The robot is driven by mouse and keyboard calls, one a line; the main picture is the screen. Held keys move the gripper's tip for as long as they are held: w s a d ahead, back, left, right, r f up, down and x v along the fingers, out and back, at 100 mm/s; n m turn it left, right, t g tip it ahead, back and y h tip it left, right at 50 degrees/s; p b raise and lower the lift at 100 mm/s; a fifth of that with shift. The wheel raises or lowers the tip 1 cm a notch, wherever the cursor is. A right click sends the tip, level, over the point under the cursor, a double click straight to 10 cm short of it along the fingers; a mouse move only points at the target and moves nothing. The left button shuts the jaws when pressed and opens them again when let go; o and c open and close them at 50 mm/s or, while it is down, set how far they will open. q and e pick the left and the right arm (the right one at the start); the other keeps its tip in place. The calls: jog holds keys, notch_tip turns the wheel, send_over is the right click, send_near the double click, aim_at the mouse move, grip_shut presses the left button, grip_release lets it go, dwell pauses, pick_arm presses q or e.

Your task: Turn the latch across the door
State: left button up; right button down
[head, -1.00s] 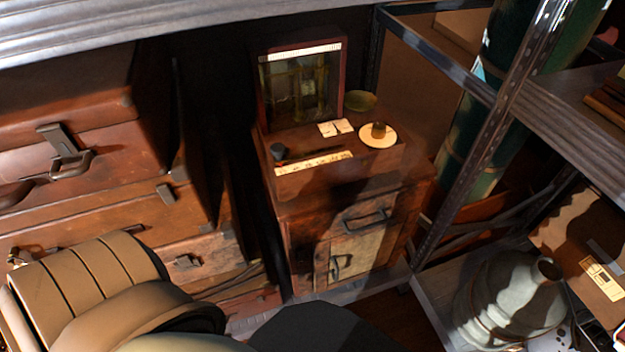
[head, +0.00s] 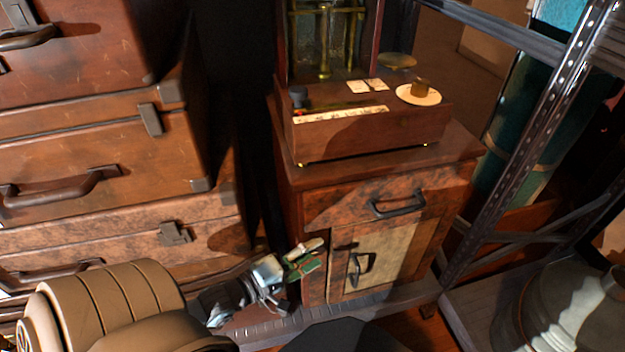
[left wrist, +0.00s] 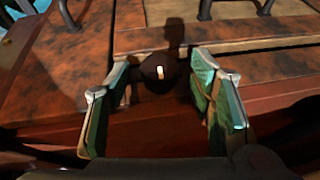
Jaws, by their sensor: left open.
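A small wooden cabinet has a pale-panelled door (head: 385,258) with a dark handle (head: 362,267) under a drawer. At the door's upper left corner, a small dark latch (head: 345,246) shows only faintly. In the left wrist view, a dark round piece with a short pale mark, which looks like the latch (left wrist: 160,74), appears between my fingers. My left gripper (head: 312,254) is open and empty at the cabinet's left front edge. Its green-padded fingers (left wrist: 162,82) lie either side of the latch in that view; I see no contact. My right gripper is out of view.
Stacked brown suitcases (head: 90,185) stand close on the left. A metal rack post (head: 525,130) rises on the right. A wooden box (head: 370,130) with a brass instrument stands on the cabinet. A pale vase (head: 565,315) is at lower right.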

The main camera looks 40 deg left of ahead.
pick_arm(q)
jog(key=shift+w, duration=0.45)
jog(key=shift+d, duration=0.1)
jog(key=c, duration=1.2)
jog(key=shift+o, duration=0.2)
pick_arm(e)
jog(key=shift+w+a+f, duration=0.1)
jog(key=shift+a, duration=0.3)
